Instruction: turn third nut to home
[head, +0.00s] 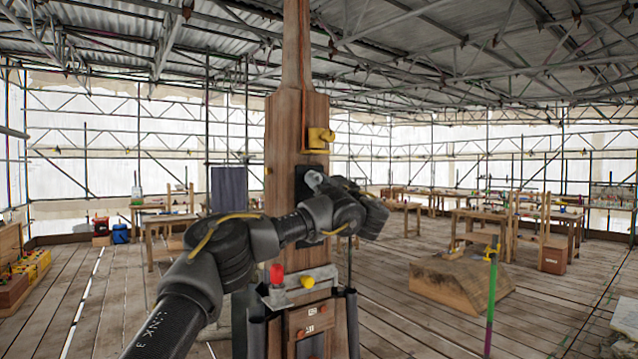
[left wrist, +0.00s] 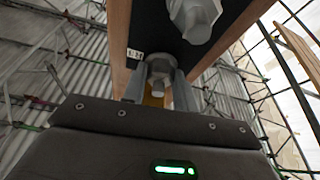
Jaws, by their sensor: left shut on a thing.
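A tall wooden post (head: 297,120) stands in front of me with a dark plate on its face. In the left wrist view the dark plate (left wrist: 150,25) carries a small white label (left wrist: 134,54), too small to read surely. My left gripper (left wrist: 158,80) is shut on a grey nut (left wrist: 160,66) with a bolt end showing in its middle. A second, larger-looking grey nut (left wrist: 196,18) sits on the plate close by, clear of the fingers. In the head view my left forearm and wrist cover the lower plate and the held nut. My right gripper is not in view.
A yellow bracket (head: 318,138) sits higher on the post. A red knob (head: 277,273) and a yellow knob (head: 307,282) are on the fixture below my arm. A wooden block (head: 460,284) and a green pole (head: 491,290) stand on the floor at right.

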